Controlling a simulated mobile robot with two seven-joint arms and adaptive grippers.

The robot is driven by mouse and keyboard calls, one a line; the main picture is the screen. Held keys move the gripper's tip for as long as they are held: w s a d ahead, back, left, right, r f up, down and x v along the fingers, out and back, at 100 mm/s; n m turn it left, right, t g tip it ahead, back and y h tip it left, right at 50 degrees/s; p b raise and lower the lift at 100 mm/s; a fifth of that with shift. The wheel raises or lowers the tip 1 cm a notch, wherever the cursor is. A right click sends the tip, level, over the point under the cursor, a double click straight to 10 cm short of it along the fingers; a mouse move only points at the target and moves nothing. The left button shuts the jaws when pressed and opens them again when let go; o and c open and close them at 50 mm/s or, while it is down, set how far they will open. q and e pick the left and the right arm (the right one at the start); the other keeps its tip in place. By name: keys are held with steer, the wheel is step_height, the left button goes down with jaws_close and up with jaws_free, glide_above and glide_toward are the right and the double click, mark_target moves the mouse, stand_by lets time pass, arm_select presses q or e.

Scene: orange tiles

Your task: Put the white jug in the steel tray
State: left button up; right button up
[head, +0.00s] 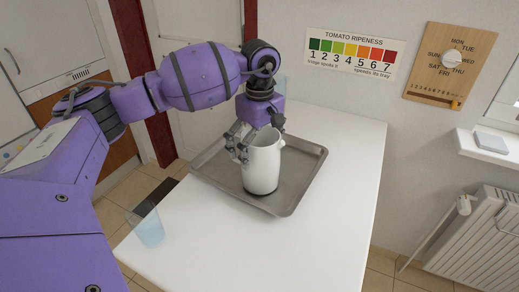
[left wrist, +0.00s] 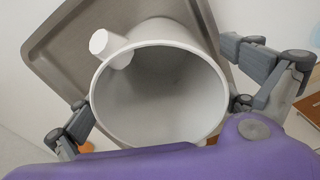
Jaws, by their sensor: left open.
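The white jug (head: 263,168) stands upright on the steel tray (head: 284,203), its base within the tray's rim in the head view. The left wrist view looks down into its open, empty-looking mouth (left wrist: 165,95), with a white stub on its upper left rim and the tray (left wrist: 68,40) behind. My left gripper (head: 257,134) is open at the jug's upper part. Its fingers (left wrist: 160,112) lie on opposite sides of the jug; I cannot tell if either touches it. The jug's far side is hidden. My right gripper is not in view.
The tray lies on a white table (head: 345,165). A translucent blue glass (head: 148,230) stands near the table's left edge. The table is clear to the right and in front of the tray. A wall with a tomato ripeness sign (head: 354,57) rises behind; a radiator (head: 490,240) is at right.

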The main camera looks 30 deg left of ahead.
arm_select(q)
step_height(320, 180, up, 12)
steer(key=shift+b, duration=0.4)
